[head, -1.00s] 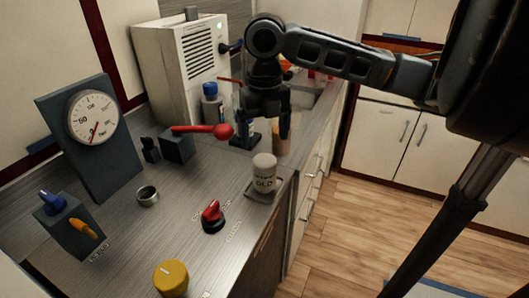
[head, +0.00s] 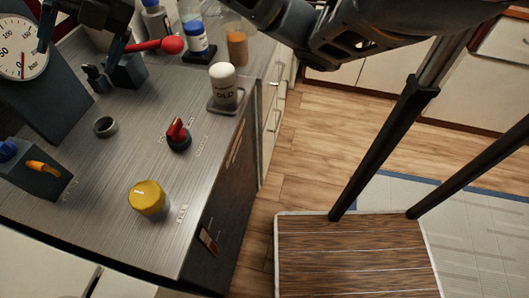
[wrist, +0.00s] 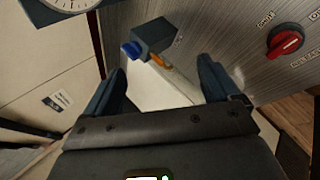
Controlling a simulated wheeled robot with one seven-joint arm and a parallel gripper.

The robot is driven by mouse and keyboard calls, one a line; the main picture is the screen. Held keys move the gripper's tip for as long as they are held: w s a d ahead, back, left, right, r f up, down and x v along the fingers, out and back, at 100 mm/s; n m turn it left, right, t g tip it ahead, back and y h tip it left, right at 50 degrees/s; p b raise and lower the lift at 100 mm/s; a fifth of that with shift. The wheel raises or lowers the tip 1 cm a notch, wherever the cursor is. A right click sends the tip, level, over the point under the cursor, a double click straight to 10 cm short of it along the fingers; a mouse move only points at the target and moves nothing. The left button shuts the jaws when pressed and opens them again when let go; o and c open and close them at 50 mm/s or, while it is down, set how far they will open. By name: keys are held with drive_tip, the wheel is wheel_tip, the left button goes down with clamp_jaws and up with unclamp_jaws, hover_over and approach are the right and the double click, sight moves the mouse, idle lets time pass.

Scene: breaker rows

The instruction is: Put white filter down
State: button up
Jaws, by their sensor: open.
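A second white canister, marked "OLD" (head: 224,86), stands upright on a grey tray (head: 226,107) near the counter's right edge. My gripper (head: 82,38) is at the upper left in the head view, in front of the gauge, away from both canisters. In the wrist view my gripper (wrist: 161,88) has its fingers spread with nothing between them. Neither canister shows in the wrist view.
The pressure gauge (head: 20,52) and a block with an orange lever (head: 42,167) stand at left. A red-knobbed lever (head: 158,46), metal ring (head: 105,127), red switch (head: 178,134) and yellow knob (head: 148,198) are on the counter. An orange-filled jar (head: 237,47) stands behind.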

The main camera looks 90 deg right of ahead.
drive_tip(key=w+a+r+m+t+y, duration=0.1)
drive_tip(key=w+a+r+m+t, duration=0.25)
drive_tip(key=a+m+t, duration=0.35)
drive_tip(key=w+a+r+m+t+y, duration=0.1)
drive_tip(key=w+a+r+m+t, duration=0.15)
drive_tip(key=w+a+m, duration=0.45)
drive_tip(key=s+a+f+m+h, duration=0.3)
drive_tip(key=s+a+f+m, duration=0.15)
drive_tip(key=s+f, duration=0.4)
drive_tip(key=s+a+f+m+h, duration=0.35)
drive_tip(key=s+f+m, duration=0.25)
drive_tip(key=s+f, duration=0.3)
drive_tip(key=s+d+f+n+g, duration=0.1)
drive_tip(key=s, duration=1)
drive_tip(key=s+d+n+g+y, duration=0.1)
drive_tip(key=s+d, duration=0.1)
drive_tip(key=s, duration=0.9)
drive_tip(key=shift+s+f, duration=0.15)
drive_tip(key=shift+f, duration=0.25)
